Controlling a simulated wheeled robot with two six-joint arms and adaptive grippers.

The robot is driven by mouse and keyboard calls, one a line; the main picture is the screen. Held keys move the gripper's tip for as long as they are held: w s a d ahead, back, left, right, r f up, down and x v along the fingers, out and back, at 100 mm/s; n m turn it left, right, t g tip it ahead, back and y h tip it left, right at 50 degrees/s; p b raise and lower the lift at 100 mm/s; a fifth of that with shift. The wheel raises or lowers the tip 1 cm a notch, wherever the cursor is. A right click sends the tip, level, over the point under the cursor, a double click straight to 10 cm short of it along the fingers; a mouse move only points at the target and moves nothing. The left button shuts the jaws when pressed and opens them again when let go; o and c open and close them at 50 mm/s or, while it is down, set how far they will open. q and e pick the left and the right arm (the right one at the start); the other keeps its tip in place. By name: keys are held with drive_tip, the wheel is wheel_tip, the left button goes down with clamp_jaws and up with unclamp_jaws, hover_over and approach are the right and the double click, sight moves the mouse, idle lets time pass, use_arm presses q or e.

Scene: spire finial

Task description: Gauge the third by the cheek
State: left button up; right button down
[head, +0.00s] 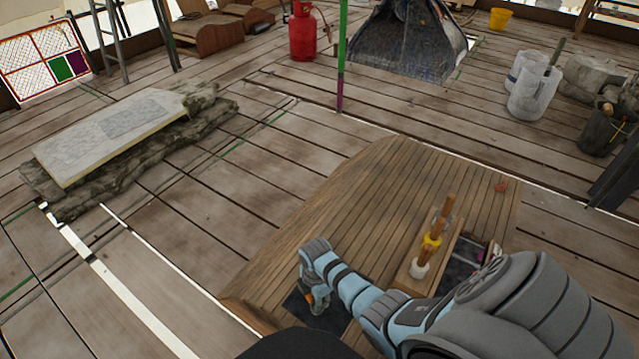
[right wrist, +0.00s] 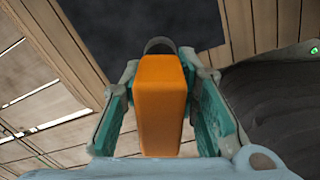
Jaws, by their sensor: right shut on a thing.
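My right gripper (head: 314,294) reaches down over a dark patch (head: 333,316) at the near edge of the slatted wooden platform. In the right wrist view, the gripper (right wrist: 162,72) is shut on an orange block-shaped thing (right wrist: 162,110), with a finger on each side. A dark rounded end (right wrist: 160,45) shows just beyond the orange part. A wooden rack (head: 419,278) on the platform holds several upright pieces, one with a yellow collar (head: 431,240) and one with a white base (head: 419,268). My left gripper is out of view.
The slatted platform (head: 370,215) is mostly clear left of the rack. A small red item (head: 501,186) lies near its far right corner. A dark tray (head: 462,272) is partly hidden by my right arm. A stone slab (head: 115,130) lies at left; buckets (head: 534,92) stand far right.

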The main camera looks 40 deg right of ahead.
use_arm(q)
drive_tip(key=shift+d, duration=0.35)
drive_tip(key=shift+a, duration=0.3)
